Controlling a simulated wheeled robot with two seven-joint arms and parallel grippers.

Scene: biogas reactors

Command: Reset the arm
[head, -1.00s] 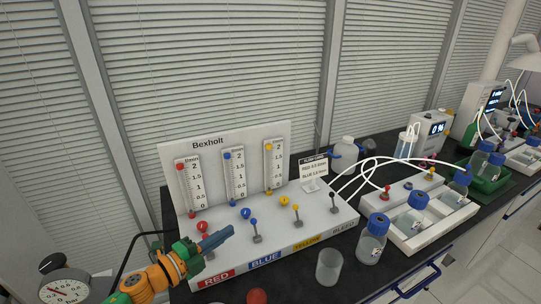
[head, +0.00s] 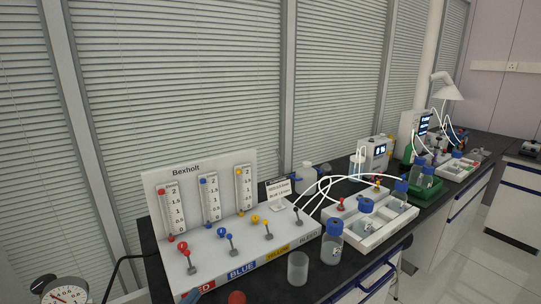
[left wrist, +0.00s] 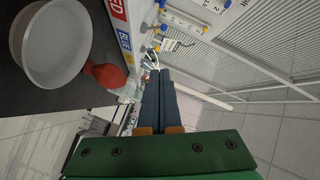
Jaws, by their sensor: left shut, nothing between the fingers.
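My left gripper (left wrist: 158,78) shows in the left wrist view with its two dark blue fingers together, shut and empty. In the head view only a small blue part of it (head: 191,296) shows at the bottom edge, in front of the red end of the Bexholt panel (head: 205,172). My right gripper is in neither view.
The panel has three gauges and several coloured levers. A clear beaker (head: 298,268), a blue-capped bottle (head: 332,243) and a red round object (head: 237,297) stand before it. A white bottle rack (head: 345,224) is to the right. A pale bowl (left wrist: 51,42) shows in the left wrist view.

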